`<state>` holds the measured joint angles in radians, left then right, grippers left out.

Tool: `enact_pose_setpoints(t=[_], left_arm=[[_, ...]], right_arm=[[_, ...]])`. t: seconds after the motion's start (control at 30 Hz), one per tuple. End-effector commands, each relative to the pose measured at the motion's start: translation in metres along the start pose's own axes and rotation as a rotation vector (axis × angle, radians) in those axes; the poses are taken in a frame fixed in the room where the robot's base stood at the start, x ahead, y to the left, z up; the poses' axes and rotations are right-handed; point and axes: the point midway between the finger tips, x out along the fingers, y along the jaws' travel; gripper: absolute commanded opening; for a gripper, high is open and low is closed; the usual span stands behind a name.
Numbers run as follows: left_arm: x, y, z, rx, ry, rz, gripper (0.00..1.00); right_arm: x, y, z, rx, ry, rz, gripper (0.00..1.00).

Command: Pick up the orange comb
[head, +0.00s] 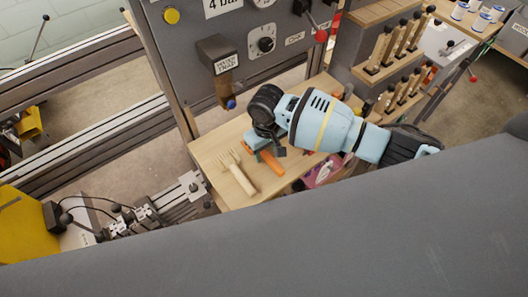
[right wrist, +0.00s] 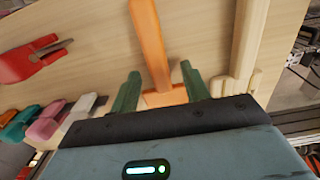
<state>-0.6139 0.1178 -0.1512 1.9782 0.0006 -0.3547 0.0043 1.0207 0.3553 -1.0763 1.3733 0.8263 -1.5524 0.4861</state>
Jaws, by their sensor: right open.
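The orange comb (head: 268,163) lies on the wooden shelf board, its handle showing past my right gripper (head: 264,147) in the head view. My right gripper is open, low over the comb. In the right wrist view the comb's long orange handle (right wrist: 149,40) runs away from the gripper. Its wider end sits between the two green fingers of my right gripper (right wrist: 161,90), with gaps on both sides. The comb's teeth are hidden behind the gripper body. My left gripper is in neither view.
A pale wooden comb (head: 236,174) lies left of the orange one, close to a finger in the right wrist view (right wrist: 246,45). A red-handled tool (right wrist: 30,60) and several coloured handles (right wrist: 45,121) lie at the left there. A grey control panel (head: 240,40) stands behind the board.

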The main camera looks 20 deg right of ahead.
Motion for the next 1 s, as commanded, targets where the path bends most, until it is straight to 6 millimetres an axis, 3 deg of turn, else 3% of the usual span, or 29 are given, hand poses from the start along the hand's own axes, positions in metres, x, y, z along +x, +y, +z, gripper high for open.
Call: enact_pose_setpoints(t=[0.3, 0.67, 1.0], left_arm=[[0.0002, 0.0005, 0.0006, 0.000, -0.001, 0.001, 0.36], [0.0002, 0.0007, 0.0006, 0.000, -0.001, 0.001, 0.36], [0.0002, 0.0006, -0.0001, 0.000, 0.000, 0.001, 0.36]], right_arm=[[0.0040, 0.0001, -0.0005, 0.000, 0.002, 0.001, 0.45], [0.0038, 0.0000, -0.0004, 0.000, 0.002, 0.001, 0.00], [0.0012, 0.0001, -0.0007, 0.000, 0.003, 0.000, 0.00]])
